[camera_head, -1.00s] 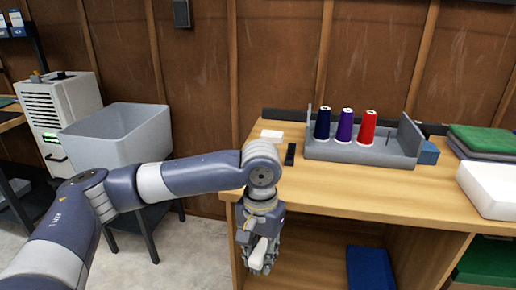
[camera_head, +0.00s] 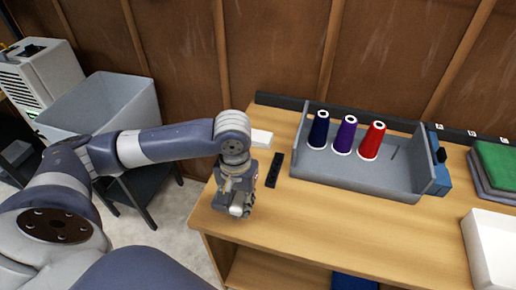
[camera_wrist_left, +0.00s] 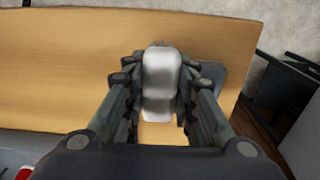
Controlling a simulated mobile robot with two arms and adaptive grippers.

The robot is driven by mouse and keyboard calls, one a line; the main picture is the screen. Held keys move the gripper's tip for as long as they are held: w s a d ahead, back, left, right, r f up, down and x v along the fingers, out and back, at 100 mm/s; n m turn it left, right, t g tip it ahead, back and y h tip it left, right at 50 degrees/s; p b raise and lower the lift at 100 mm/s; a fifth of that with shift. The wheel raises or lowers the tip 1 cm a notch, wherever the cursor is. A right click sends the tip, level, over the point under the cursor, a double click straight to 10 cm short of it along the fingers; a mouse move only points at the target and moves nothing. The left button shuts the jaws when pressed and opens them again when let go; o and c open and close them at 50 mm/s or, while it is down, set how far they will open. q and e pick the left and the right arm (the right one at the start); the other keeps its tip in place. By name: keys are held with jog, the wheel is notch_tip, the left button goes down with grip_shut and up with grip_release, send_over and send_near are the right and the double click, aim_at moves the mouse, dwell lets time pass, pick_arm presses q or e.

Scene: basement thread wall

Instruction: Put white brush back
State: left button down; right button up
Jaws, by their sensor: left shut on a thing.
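My left gripper (camera_head: 236,206) is over the left end of the wooden table, near its front edge. In the left wrist view the gripper (camera_wrist_left: 160,85) is shut on a white, rounded, lobed object (camera_wrist_left: 161,75), which looks like the white brush. In the head view the gripper mostly hides it. I cannot tell whether it touches the tabletop. My right gripper is not in view.
A grey tray (camera_head: 350,177) holds blue, purple and red thread cones. A small white block (camera_head: 261,138) and a black bar (camera_head: 275,170) lie left of it. A white tray (camera_head: 490,245) and folded cloths (camera_head: 497,165) are right. The front middle tabletop (camera_head: 340,225) is clear.

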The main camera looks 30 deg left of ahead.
pick_arm(q)
jog(key=w+a, duration=0.2)
jog(key=w, duration=0.2)
jog(key=w+a, duration=0.3)
jog(key=w, duration=0.2)
jog(key=w+a+f, duration=0.1)
jog(key=w+a, duration=0.1)
jog(key=w, duration=0.3)
jog(key=shift+w+a+p, duration=0.15)
jog(key=shift+p, duration=0.25)
jog(key=shift+w+f, duration=0.1)
jog(key=shift+f, duration=1.75)
jog(key=c, duration=1.3)
grip_release()
jog(key=shift+f, duration=0.1)
notch_tip(320, 180, up, 12)
jog(key=shift+r, duration=0.15)
